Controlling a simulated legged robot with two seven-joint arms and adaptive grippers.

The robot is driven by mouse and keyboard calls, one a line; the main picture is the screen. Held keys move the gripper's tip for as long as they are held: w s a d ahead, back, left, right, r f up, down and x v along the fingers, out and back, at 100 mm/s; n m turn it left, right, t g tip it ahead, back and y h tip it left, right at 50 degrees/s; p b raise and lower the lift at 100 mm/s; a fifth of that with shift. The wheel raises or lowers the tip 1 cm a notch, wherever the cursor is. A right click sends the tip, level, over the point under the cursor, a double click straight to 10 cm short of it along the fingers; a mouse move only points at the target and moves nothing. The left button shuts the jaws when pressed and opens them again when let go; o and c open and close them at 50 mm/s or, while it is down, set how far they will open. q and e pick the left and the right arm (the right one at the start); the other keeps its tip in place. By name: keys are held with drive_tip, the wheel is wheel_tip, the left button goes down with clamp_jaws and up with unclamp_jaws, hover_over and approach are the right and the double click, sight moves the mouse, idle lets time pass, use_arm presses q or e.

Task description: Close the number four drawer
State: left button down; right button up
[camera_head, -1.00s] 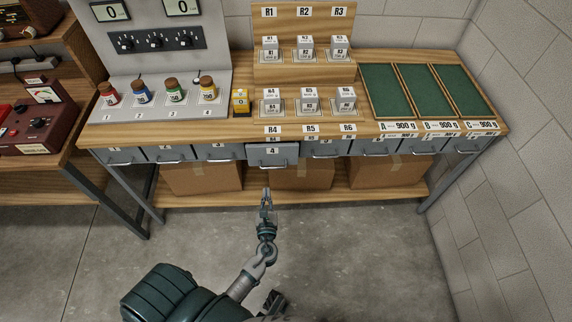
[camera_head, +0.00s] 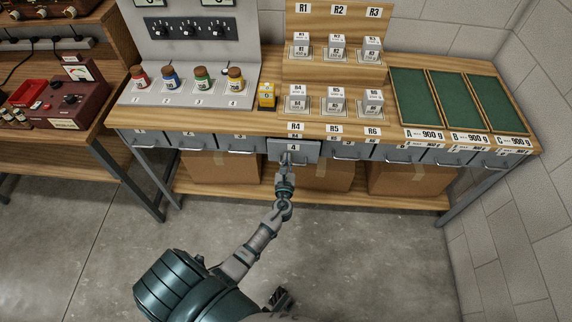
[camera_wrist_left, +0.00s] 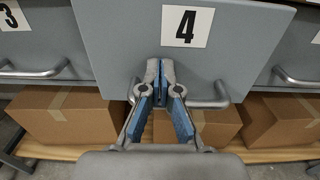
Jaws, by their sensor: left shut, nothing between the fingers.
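The number four drawer (camera_head: 291,150) is a grey front with a white "4" label, in the middle of the drawer row under the wooden bench top. It stands out a little from its neighbours. It fills the upper middle of the left wrist view (camera_wrist_left: 235,45). My left gripper (camera_head: 286,160) is shut and empty, at the front of this drawer by its bar handle. In the left wrist view the closed fingertips (camera_wrist_left: 160,65) lie just below the "4" label, in front of the handle (camera_wrist_left: 212,101); contact with the drawer front cannot be told. My right gripper (camera_head: 277,299) shows only partly at the bottom.
Other grey drawers (camera_head: 240,143) line both sides. Cardboard boxes (camera_head: 222,167) stand on the lower shelf (camera_head: 200,190). Small jars (camera_head: 170,77), labelled weights (camera_head: 336,98) and green trays (camera_head: 460,100) stand on the bench top. Open floor lies in front.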

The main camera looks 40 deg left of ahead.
sight(288, 148)
use_arm(q)
drive_tip(key=b+x, duration=0.1)
drive_tip(key=x, duration=0.3)
drive_tip(key=shift+w+a+f, duration=0.1)
drive_tip(key=shift+w+a, duration=0.1)
drive_tip(key=shift+w, duration=0.05)
drive_tip(key=shift+a+r, duration=0.15)
drive_tip(key=shift+r, duration=0.2)
drive_tip(key=shift+w+d+r, duration=0.1)
drive_tip(key=shift+d, duration=0.15)
use_arm(e)
drive_tip(key=shift+d+r, duration=0.2)
drive_tip(key=shift+r, duration=0.45)
drive_tip(key=shift+d+r, duration=0.15)
drive_tip(key=shift+r, duration=0.45)
use_arm(q)
drive_tip(key=shift+a, duration=0.1)
